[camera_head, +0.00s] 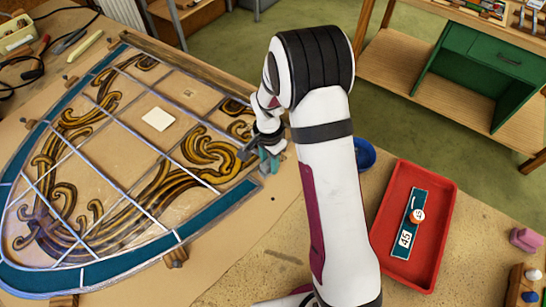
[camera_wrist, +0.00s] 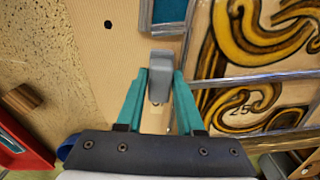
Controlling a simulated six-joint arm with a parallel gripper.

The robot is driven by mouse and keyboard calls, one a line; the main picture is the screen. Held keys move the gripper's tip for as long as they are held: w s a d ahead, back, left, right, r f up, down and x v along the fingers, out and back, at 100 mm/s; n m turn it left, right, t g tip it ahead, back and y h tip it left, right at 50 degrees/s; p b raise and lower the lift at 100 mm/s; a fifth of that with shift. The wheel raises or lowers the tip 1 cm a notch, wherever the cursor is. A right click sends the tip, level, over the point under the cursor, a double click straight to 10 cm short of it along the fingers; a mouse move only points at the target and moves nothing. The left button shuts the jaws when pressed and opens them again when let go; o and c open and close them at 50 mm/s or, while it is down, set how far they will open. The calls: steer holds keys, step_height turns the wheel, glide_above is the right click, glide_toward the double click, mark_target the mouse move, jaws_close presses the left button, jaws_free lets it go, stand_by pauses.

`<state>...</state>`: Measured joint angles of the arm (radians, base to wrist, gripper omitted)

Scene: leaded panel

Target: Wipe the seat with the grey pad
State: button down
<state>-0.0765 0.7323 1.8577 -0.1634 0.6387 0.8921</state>
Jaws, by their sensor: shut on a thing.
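My gripper (camera_head: 262,160) is at the right edge of the leaded panel (camera_head: 130,222), partly hidden by my arm in the head view. In the wrist view its teal fingers (camera_wrist: 159,98) are shut on the grey pad (camera_wrist: 160,76), which is low over the board. The pad's tip is close to the lead end of a teal border piece (camera_wrist: 169,10); I cannot tell whether it touches. A bare tan strip (camera_wrist: 155,119) in line with that piece, beside the amber scrollwork glass (camera_wrist: 262,35), appears to be the seat. My gripper covers much of it.
A red tray (camera_head: 440,220) at the right holds a teal glass strip (camera_head: 421,197) with a label and an orange round thing. A blue bowl (camera_head: 365,155) stands behind my arm. Wooden blocks (camera_head: 175,257) sit around the panel. A pink block (camera_head: 525,239) is far right.

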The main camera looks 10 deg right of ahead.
steer(key=shift+w+d, duration=1)
steer(key=shift+d, duration=0.4)
steer(key=shift+w+d, duration=0.95)
steer(key=shift+d, duration=0.5)
steer(key=shift+w+d, duration=1)
steer(key=shift+d, duration=0.4)
steer(key=shift+s+a, duration=0.95)
steer(key=shift+a, duration=0.45)
steer(key=shift+s+a, duration=0.95)
steer(key=shift+a, duration=0.45)
steer(key=shift+s+a, duration=0.95)
steer(key=shift+a, duration=0.45)
steer(key=shift+r, duration=3)
steer(key=shift+s+a+f, duration=0.15)
steer(key=shift+a+f, duration=0.1)
steer(key=shift+f, duration=0.4)
steer(key=shift+s+a+f, duration=0.15)
steer(key=shift+a+f, duration=0.1)
steer(key=shift+f, duration=0.45)
steer(key=shift+s+a+f, duration=0.15)
steer(key=shift+a+f, duration=0.1)
steer(key=shift+f, duration=0.4)
steer(key=shift+f, duration=0.55)
